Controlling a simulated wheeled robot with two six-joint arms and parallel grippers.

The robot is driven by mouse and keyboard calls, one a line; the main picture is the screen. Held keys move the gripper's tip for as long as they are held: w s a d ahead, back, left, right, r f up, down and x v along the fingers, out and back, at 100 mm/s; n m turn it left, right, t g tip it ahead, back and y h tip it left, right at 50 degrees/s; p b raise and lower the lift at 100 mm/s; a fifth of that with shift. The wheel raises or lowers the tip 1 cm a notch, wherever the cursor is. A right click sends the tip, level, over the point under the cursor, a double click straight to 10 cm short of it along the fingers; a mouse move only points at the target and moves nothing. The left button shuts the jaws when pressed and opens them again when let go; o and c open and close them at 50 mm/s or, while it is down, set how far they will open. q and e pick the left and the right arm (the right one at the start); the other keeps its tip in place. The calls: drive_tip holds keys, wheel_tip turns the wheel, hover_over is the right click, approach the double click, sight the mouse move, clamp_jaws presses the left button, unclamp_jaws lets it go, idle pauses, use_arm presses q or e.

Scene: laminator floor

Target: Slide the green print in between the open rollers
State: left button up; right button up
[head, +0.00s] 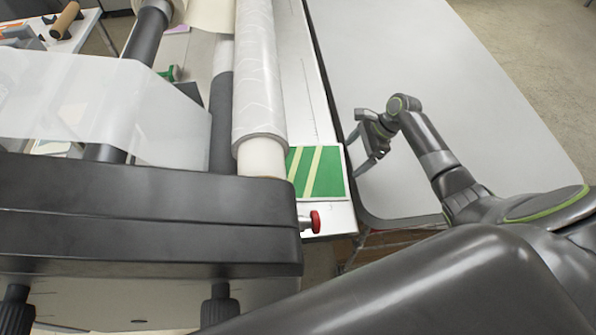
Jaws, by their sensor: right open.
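The green print (329,172), with pale diagonal stripes and a white border, lies flat on the laminator's white feed board (299,75). Its left part is hidden under the film-wrapped roll and the black side housing. The wrapped roll (258,75) runs away from me beside a dark roller (221,120). I cannot tell how wide the roller gap is. My right gripper (366,160) is open and empty, just right of the print's right edge, apart from it, over the edge of the grey table. My left gripper is not in view.
The black laminator housing (150,215) fills the lower left, with a red knob (315,221) at its right end. A clear film web (95,100) hangs at left. The grey table (455,90) at right is bare. A brown cardboard tube (65,20) lies at far left.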

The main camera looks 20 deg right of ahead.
sight(350, 158)
drive_tip(key=shift+f+b, duration=0.75)
drive_tip(key=shift+f, duration=0.8)
drive_tip(key=shift+r, duration=0.1)
idle(1.1)
drive_tip(key=shift+d+p, duration=0.25)
drive_tip(key=shift+p, duration=0.25)
drive_tip(key=shift+w, duration=0.1)
drive_tip(key=shift+w+d+b, duration=0.2)
drive_tip(key=shift+w+b, duration=0.05)
drive_tip(key=shift+w, duration=0.4)
drive_tip(key=shift+w+d+b, duration=0.2)
drive_tip(key=shift+w+b, duration=0.05)
drive_tip(key=shift+w, duration=0.4)
drive_tip(key=shift+w+a+p, duration=0.1)
drive_tip(key=shift+a+p, duration=0.15)
drive_tip(key=shift+p, duration=0.25)
